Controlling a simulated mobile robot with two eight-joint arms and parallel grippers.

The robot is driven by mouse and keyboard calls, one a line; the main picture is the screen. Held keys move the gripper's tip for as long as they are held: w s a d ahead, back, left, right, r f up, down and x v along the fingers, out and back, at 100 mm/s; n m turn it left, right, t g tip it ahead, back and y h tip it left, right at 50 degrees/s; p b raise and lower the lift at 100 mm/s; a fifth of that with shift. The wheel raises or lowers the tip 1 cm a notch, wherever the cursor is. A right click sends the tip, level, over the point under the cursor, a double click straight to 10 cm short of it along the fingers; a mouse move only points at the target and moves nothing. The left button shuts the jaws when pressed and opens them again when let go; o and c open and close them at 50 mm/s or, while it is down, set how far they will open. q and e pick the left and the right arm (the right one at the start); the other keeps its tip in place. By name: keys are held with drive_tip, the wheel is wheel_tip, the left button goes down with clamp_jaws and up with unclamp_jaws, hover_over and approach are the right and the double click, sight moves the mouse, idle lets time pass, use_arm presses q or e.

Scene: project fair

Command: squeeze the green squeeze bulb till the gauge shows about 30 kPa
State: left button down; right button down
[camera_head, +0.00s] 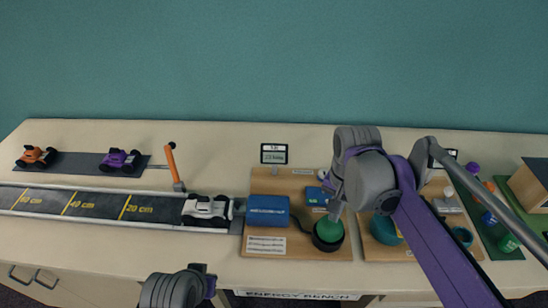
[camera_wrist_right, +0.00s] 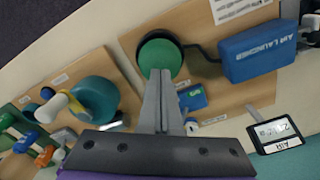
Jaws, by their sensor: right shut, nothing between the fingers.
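The green squeeze bulb (camera_head: 329,230) sits in a dark round holder on a wooden board; it is also in the right wrist view (camera_wrist_right: 160,56). My right gripper (camera_head: 334,212) is shut and empty, its fingertips just over the bulb. In the right wrist view its closed fingers (camera_wrist_right: 159,80) overlap the bulb's near edge; I cannot tell whether they touch it. The gauge (camera_head: 274,154) is a small display behind the board, also in the right wrist view (camera_wrist_right: 277,133); its digits are too small to read. Part of my left gripper (camera_head: 206,288) shows at the bottom, fingers hidden.
The blue air launcher (camera_head: 268,211) stands left of the bulb, with a white car (camera_head: 207,208) at its front on the marked track (camera_head: 98,204). A second board with a teal object (camera_head: 385,230) lies to the right. Orange (camera_head: 37,156) and purple (camera_head: 120,159) cars stand back left.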

use_arm(q)
drive_tip(key=shift+f, duration=0.1)
use_arm(e)
drive_tip(key=shift+f, duration=0.15)
